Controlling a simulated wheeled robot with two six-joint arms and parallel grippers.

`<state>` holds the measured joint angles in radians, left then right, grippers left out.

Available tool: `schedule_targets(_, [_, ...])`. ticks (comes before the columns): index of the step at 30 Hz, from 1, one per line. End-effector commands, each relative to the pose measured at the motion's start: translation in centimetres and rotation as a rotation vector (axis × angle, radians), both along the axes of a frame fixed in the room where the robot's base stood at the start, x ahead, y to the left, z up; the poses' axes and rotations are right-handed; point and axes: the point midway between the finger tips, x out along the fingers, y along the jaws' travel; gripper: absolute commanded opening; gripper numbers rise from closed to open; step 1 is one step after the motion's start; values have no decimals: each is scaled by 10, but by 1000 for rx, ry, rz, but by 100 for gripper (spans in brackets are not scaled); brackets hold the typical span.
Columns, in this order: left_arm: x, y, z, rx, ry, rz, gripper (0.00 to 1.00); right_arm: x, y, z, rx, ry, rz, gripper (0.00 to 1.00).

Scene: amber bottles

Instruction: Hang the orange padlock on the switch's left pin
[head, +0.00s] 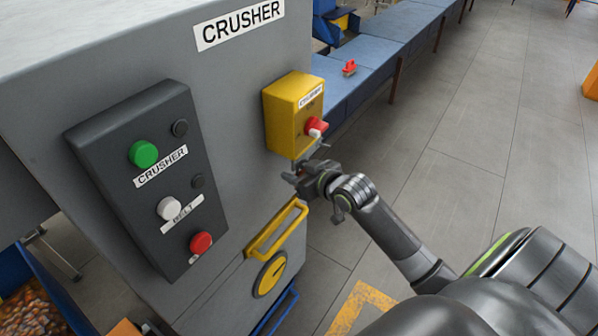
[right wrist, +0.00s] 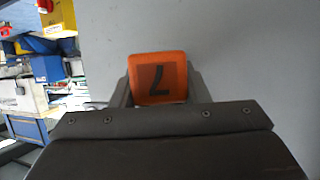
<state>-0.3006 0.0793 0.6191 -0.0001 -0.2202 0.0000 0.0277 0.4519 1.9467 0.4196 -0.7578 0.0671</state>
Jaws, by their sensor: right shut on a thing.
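The orange padlock (right wrist: 158,78) shows in the right wrist view with a dark 7 on its face, between the fingers of my right gripper (right wrist: 160,92). In the head view my right gripper (head: 296,178) is below the yellow switch box (head: 283,120), close to the grey cabinet's front; the padlock is hard to make out there. The switch has a red handle (head: 317,125) with a white tip. Its pins are too small to tell apart. A yellow box corner (right wrist: 55,18) shows at the upper left of the wrist view. My left gripper is not in view.
A dark button panel (head: 150,180) is on the cabinet left of the switch. A yellow handle bar (head: 277,230) and a yellow round dial (head: 269,275) are below. A blue belt (head: 385,45) with a small red object (head: 349,68) runs behind.

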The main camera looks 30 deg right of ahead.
Motion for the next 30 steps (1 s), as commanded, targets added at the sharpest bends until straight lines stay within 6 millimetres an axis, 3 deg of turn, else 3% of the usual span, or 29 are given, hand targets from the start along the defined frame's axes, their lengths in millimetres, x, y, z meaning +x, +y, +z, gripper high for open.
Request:
schedule_targets(11, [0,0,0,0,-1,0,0,0,0,0,0,-1,0,17])
schedule_targets(12, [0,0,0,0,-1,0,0,0,0,0,-1,-1,0,47])
schedule_targets(17, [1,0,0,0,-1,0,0,0,0,0,-1,-1,0,67])
schedule_targets(26, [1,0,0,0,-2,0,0,-1,0,0,-1,1,0,67])
schedule_targets(30, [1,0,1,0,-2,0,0,-11,-3,5,-4,-1,1,67])
